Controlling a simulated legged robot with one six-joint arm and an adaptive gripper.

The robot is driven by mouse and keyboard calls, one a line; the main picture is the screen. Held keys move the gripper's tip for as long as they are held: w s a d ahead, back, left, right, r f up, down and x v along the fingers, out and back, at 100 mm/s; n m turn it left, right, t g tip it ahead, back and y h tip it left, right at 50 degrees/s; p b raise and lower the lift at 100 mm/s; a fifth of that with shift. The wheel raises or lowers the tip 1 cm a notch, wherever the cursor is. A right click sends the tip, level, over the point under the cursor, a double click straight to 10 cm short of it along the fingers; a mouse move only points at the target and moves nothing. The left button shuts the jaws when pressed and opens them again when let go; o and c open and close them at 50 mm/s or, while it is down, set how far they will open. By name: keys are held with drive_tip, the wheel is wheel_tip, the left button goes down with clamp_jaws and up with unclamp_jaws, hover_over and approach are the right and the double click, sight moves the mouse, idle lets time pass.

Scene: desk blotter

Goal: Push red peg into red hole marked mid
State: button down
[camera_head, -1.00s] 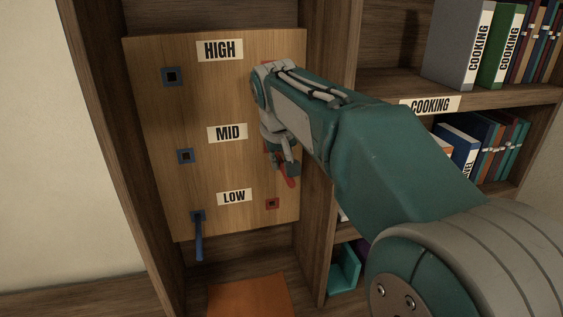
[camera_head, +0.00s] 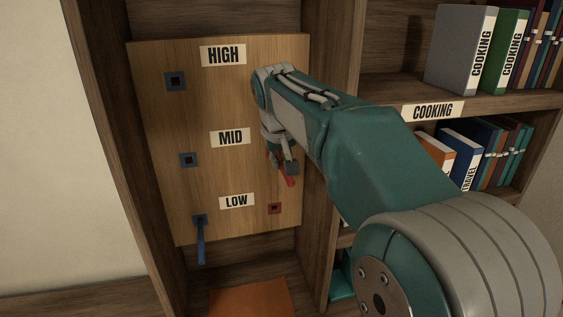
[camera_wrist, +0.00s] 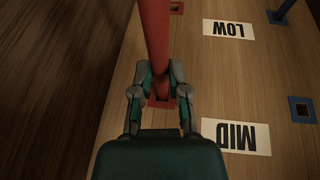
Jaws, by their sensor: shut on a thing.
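My gripper (camera_head: 283,162) is at the right side of the wooden board, level with or just below the MID label (camera_head: 230,137). In the wrist view its two fingers (camera_wrist: 160,74) are shut on the red peg (camera_wrist: 154,35). The peg's near part shows below the gripper in the head view (camera_head: 291,181). The red hole beside MID (camera_wrist: 160,101) shows between the fingers in the wrist view, at the peg's lower end. I cannot tell how far the peg is in it. My arm hides that hole in the head view.
A red hole (camera_head: 275,208) beside LOW is empty. Blue holes line the board's left side; the low one holds a blue peg (camera_head: 200,242). The shelf's upright (camera_head: 317,215) stands close right of the board. Books fill the shelves at right.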

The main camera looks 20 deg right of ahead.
drive_tip(key=shift+w, duration=0.5)
drive_tip(key=c, duration=0.5)
unclamp_jaws()
drive_tip(key=shift+c, duration=0.2)
drive_tip(key=v, duration=1.2)
drive_tip(key=shift+a+f, duration=0.1)
drive_tip(key=shift+f, duration=0.05)
